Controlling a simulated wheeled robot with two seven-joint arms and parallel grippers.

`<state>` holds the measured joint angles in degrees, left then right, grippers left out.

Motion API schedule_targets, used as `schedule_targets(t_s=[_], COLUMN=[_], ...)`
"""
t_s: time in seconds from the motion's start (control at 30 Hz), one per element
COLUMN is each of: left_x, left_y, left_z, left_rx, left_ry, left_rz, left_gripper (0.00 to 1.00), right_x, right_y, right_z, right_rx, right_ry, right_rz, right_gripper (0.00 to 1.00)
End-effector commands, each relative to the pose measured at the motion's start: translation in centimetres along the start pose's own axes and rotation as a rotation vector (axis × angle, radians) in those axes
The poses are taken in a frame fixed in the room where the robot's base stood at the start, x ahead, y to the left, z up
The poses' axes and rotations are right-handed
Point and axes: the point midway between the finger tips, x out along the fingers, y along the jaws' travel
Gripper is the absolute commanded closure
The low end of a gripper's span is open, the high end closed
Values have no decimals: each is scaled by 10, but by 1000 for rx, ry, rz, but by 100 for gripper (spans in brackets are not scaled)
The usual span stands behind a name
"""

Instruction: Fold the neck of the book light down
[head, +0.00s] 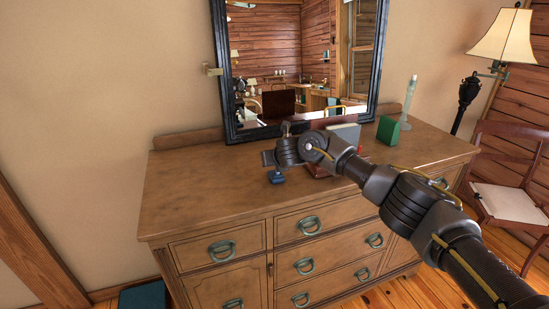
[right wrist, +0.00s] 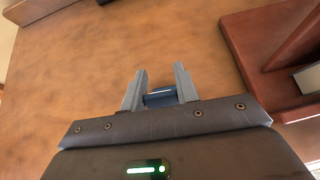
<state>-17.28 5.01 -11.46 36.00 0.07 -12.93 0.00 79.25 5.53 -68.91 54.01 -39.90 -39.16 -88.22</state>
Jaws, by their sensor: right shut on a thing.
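The book light is a small dark blue thing (head: 276,178) low over the dresser top (head: 205,185), at the end of my right arm. In the right wrist view its blue part (right wrist: 160,98) sits between the two grey fingers of my right gripper (right wrist: 161,82). The right gripper is shut on it. In the head view this gripper (head: 274,168) is mostly hidden by its own wrist. I cannot tell the angle of the light's neck. My left gripper is not in view.
A reddish-brown wooden stand (right wrist: 275,55) is just right of the gripper, holding a grey book (head: 346,134). A green block (head: 388,130) and a candle (head: 409,98) stand further right. A black-framed mirror (head: 222,75) is behind. The dresser's left side is clear.

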Motion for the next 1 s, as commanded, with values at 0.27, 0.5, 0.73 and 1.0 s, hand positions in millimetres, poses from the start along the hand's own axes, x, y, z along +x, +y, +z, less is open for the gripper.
schedule_targets(t_s=[0.27, 0.5, 0.73, 1.0], left_x=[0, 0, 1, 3], left_y=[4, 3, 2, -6], left_z=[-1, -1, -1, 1], left_rx=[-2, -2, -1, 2], left_ry=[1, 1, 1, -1], left_rz=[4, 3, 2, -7], left_gripper=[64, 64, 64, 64], right_x=[0, 0, -3, -38], right_y=[0, 0, 0, 0], right_z=[0, 0, 0, 0], right_rx=[0, 0, 0, -3], right_ry=[-1, -1, -1, -3], right_rz=[0, 0, 1, 3], right_gripper=[63, 47, 47, 47])
